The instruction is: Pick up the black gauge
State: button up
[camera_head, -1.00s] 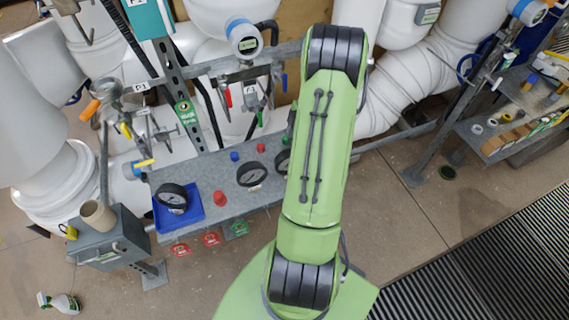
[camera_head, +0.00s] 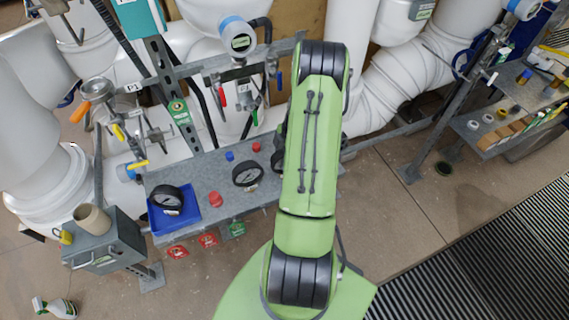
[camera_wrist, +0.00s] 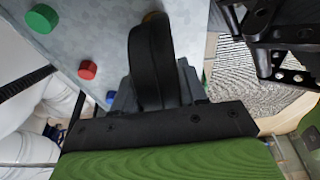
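In the head view a black gauge (camera_head: 166,197) lies in a blue tray at the left of the grey shelf. Another black gauge (camera_head: 247,173) is near the shelf's middle, and a third (camera_head: 277,161) is partly hidden by my arm. In the wrist view a black rounded gauge body (camera_wrist: 152,65) is seen edge-on, right in front of my gripper (camera_wrist: 155,95). Grey finger parts show on both sides of it. Whether they press on it cannot be told. The head view hides my gripper behind my green arm.
The blue tray (camera_head: 186,218), red cap (camera_head: 215,199) and blue cap (camera_head: 229,156) are on the shelf (camera_head: 225,205). A green cap (camera_wrist: 42,18) shows in the wrist view. Pipes and valves rise behind the shelf. A grey box (camera_head: 108,248) stands at its left.

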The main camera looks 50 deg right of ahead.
jog(key=shift+c, duration=1.4)
notch_tip(320, 180, up, 28)
jog(key=p, duration=0.4)
jog(key=o, duration=0.4)
jog(key=shift+c, duration=0.2)
jog(key=c, duration=0.4)
